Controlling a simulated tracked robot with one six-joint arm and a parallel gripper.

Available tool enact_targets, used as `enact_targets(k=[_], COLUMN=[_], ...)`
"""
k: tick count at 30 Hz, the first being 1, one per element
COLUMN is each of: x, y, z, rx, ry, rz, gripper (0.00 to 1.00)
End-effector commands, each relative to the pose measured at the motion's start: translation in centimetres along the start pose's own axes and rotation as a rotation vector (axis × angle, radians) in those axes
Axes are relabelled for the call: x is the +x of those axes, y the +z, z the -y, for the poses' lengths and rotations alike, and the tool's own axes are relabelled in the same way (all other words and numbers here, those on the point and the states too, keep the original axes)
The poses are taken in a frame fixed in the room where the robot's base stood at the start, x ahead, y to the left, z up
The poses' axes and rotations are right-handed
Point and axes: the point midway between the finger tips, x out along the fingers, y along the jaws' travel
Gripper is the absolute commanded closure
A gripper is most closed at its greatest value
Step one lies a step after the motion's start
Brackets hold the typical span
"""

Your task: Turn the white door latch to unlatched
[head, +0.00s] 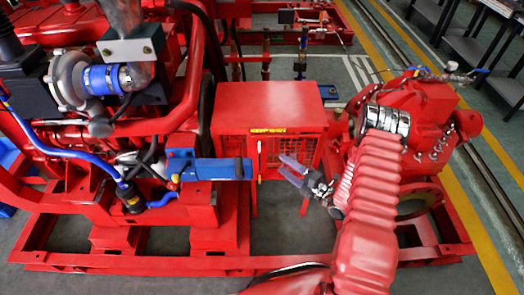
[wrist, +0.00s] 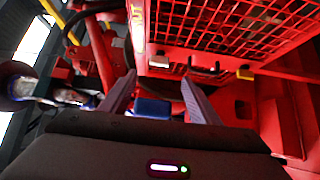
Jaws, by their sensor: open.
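The white door latch (head: 259,146) is a small pale piece at the left edge of the red cabinet's mesh door (head: 288,154), below the yellow label. In the wrist view the white latch (wrist: 158,62) shows at the door edge, just beyond and between my fingertips. Its exact angle is too small to tell. My gripper (head: 284,164) is open and empty, in front of the door and right of the latch in the head view. In the wrist view its two fingers (wrist: 158,82) stand apart, with no visible contact with the latch.
A yellow latch (wrist: 245,74) sits on the same door edge, with a dark handle (wrist: 205,70) between the two latches. A blue bar (head: 212,169) juts toward the cabinet from the left. The red engine (head: 60,130) fills the left and red pump machinery (head: 420,125) stands right.

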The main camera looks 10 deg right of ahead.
Motion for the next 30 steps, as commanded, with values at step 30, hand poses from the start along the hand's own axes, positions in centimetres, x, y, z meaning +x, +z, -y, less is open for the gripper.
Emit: enact_targets(k=[30], x=[12.5], y=[-0.1], z=[0.0], rx=[-0.001], ry=[0.0], rz=[0.0], gripper=[0.44])
